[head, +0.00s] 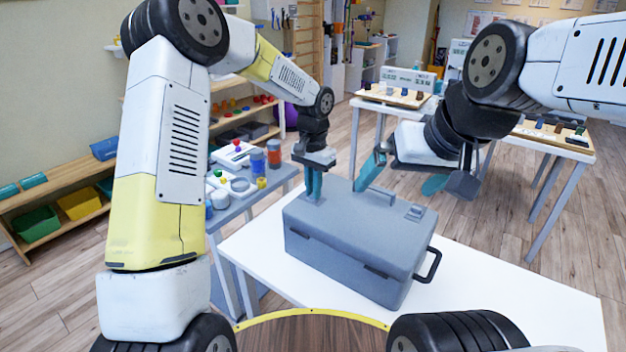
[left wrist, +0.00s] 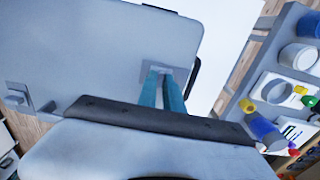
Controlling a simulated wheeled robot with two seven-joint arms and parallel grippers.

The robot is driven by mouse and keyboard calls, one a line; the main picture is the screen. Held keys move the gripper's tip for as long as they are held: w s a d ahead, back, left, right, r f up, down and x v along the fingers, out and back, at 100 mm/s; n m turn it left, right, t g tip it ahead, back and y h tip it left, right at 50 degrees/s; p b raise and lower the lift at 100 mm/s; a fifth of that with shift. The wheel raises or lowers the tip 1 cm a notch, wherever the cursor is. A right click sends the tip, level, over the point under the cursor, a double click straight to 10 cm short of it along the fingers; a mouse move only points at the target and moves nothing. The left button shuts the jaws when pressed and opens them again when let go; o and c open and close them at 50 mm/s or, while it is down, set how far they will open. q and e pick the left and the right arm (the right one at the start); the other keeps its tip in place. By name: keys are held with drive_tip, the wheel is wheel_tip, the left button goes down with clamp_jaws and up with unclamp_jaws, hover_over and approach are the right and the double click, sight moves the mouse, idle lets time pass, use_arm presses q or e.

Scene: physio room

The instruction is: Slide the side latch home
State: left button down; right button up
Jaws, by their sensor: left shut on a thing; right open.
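A grey case (head: 350,240) stands shut on the white table. My left gripper (head: 314,195) points down at the left part of its lid, its teal fingers shut on a small latch. In the left wrist view the fingertips (left wrist: 164,88) meet over the latch's pale base plate (left wrist: 157,70); the gripped part is hidden between them. A second small fitting (head: 415,212) sits at the right end of the lid and also shows in the left wrist view (left wrist: 18,97). My right gripper (head: 406,178) is open and empty above the lid's far right side.
A grey carry handle (head: 376,194) stands on the lid near my right gripper's left finger. A black handle (head: 430,266) juts from the case's right side. The white table (head: 490,300) is bare at right. A side table (head: 250,200) with jars stands at left.

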use_arm(q)
drive_tip(key=shift+w+a+r, duration=0.1)
drive_tip(key=shift+w+a, duration=0.8)
drive_tip(key=shift+a, duration=0.25)
drive_tip(key=c, duration=1.5)
unclamp_jaws()
wheel_tip(320, 180, up, 8)
drive_tip(key=shift+f, duration=0.15)
